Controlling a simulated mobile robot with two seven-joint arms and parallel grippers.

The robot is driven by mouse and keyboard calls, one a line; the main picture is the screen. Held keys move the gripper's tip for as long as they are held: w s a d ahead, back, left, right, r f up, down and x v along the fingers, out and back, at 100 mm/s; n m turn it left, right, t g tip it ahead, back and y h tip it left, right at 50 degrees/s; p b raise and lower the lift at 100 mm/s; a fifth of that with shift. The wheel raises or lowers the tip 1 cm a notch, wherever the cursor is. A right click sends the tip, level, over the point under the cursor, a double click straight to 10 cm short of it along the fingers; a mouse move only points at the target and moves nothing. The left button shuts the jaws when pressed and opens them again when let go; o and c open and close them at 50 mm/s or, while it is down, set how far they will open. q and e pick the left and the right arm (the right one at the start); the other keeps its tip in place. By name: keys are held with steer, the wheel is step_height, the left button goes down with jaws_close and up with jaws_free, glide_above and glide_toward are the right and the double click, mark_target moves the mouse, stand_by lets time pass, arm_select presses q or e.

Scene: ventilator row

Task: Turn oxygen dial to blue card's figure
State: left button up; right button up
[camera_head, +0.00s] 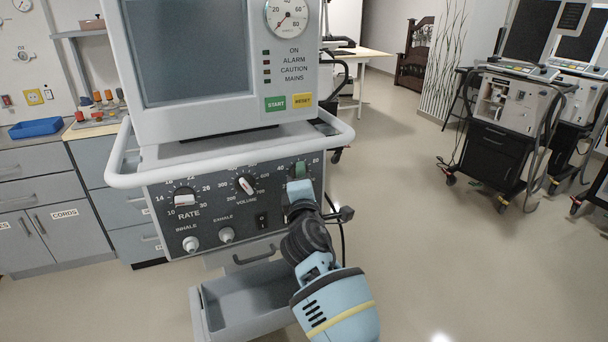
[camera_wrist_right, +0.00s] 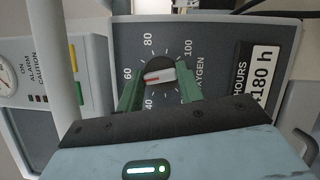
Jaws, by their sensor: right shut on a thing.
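The oxygen dial (camera_wrist_right: 160,76) is a pale knob with a red mark on the ventilator's dark panel, seen sideways in the right wrist view. Figures from 40 to 100 ring it. The knob lies nearly level there; I cannot tell exactly which figure it points to. My right gripper (camera_wrist_right: 160,86) has its green fingers on both sides of the knob and is shut on it. In the head view the right gripper (camera_head: 300,174) covers most of this dial at the panel's right end. No blue card can be made out. My left gripper is not in view.
The rate dial (camera_head: 186,199) and volume dial (camera_head: 246,185) sit left of the oxygen dial. A white rail (camera_head: 128,180) runs around the ventilator above the panel. An open grey drawer (camera_head: 245,292) is below. A blue tray (camera_head: 36,127) lies on the left counter.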

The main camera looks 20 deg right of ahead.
steer(key=shift+r+m+g+p, duration=0.1)
steer(key=shift+m+g+p, duration=0.4)
steer(key=shift+m, duration=0.6)
steer(key=o, duration=1)
steer(key=p+v, duration=0.1)
steer(key=v, duration=0.6)
steer(key=shift+s+a, duration=0.1)
steer(key=shift+s, duration=0.25)
